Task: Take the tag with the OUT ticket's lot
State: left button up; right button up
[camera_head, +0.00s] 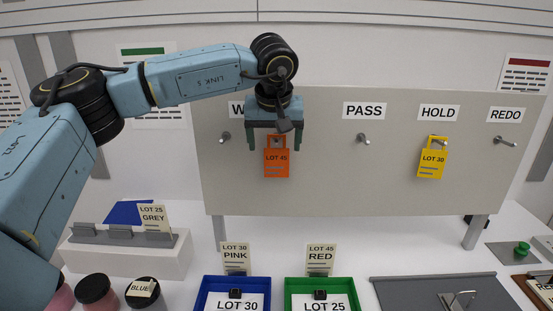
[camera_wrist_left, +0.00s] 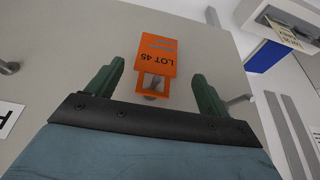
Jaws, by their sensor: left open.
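An orange LOT 45 tag (camera_head: 276,164) hangs on the board from a peg whose label is hidden behind my arm. My left gripper (camera_head: 275,145) is open at this tag's upper part, one green finger on each side. In the left wrist view the orange tag (camera_wrist_left: 156,56) lies between and beyond the open fingers (camera_wrist_left: 157,78), with a visible gap on each side. A yellow LOT 30 tag (camera_head: 432,163) hangs under HOLD. Standing tickets read LOT 30 PINK (camera_head: 235,256), LOT 45 RED (camera_head: 320,257) and LOT 25 GREY (camera_head: 154,217). No word OUT is readable.
The board (camera_head: 330,185) has bare pegs under PASS (camera_head: 364,139) and REDO (camera_head: 505,142), and another left of my gripper. A blue tray (camera_head: 207,294) marked LOT 30 and a green tray (camera_head: 289,292) marked LOT 25 stand below. Dark-lidded jars (camera_head: 93,289) stand front left.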

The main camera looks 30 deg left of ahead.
aim_at(276, 157)
pick_arm(q)
jog(key=p+x, duration=0.1)
jog(key=x, duration=0.3)
jog(key=shift+w+d+f, duration=0.1)
jog(key=shift+d+f, duration=0.05)
jog(key=shift+f, duration=0.05)
jog(key=c, duration=1)
jog(key=shift+c, duration=0.2)
pick_arm(e)
jog(key=shift+s+r, duration=0.35)
jog(key=shift+r, duration=0.15)
pick_arm(q)
jog(key=shift+r, duration=0.1)
